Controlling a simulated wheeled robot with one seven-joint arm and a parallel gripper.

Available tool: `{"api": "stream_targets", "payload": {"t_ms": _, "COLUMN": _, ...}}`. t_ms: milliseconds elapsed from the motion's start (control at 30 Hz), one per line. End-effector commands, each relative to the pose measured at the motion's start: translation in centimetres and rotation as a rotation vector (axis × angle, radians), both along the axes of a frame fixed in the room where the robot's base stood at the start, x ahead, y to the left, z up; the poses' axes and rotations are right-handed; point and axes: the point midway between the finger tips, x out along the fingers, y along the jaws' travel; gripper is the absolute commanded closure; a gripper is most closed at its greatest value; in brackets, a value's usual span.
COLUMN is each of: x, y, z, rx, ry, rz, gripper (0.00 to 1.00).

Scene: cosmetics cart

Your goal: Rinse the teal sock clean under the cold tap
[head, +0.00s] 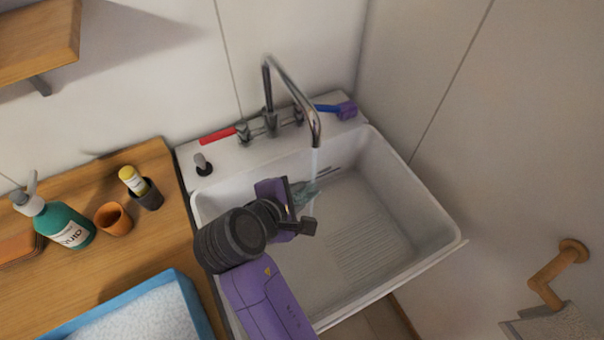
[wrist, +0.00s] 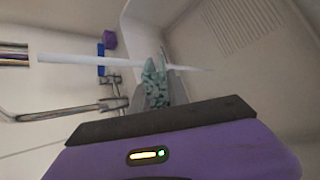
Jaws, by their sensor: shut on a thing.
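The teal sock (head: 304,194) hangs over the sink basin, held by my gripper (head: 297,208). In the wrist view the sock (wrist: 155,88) shows past the dark finger, pale teal with darker mottled patches. I cannot tell whether these are dirt or pattern. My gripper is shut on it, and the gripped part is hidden. Water runs from the tap spout (head: 317,138) in a thin stream (wrist: 105,62) that meets or passes close by the sock. The cold tap's blue lever (head: 328,108) points right; the red lever (head: 217,136) points left.
The white sink (head: 435,252) has walls around the gripper; its right side is clear. On the wooden counter at left are a teal pump bottle (head: 66,226), an orange cup (head: 113,219), a dark cup (head: 148,196) and a blue tray (head: 190,297). A wooden holder (head: 550,275) is at right.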

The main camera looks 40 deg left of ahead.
Motion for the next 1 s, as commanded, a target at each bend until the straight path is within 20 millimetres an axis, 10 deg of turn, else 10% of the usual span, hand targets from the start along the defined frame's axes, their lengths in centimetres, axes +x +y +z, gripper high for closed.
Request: {"api": "stream_targets", "payload": {"t_ms": 1000, "x": -4.3, "y": -0.8, "z": 0.0, "rx": 0.000, "ry": -0.001, "rz": 0.001, "gripper": 1.00}}
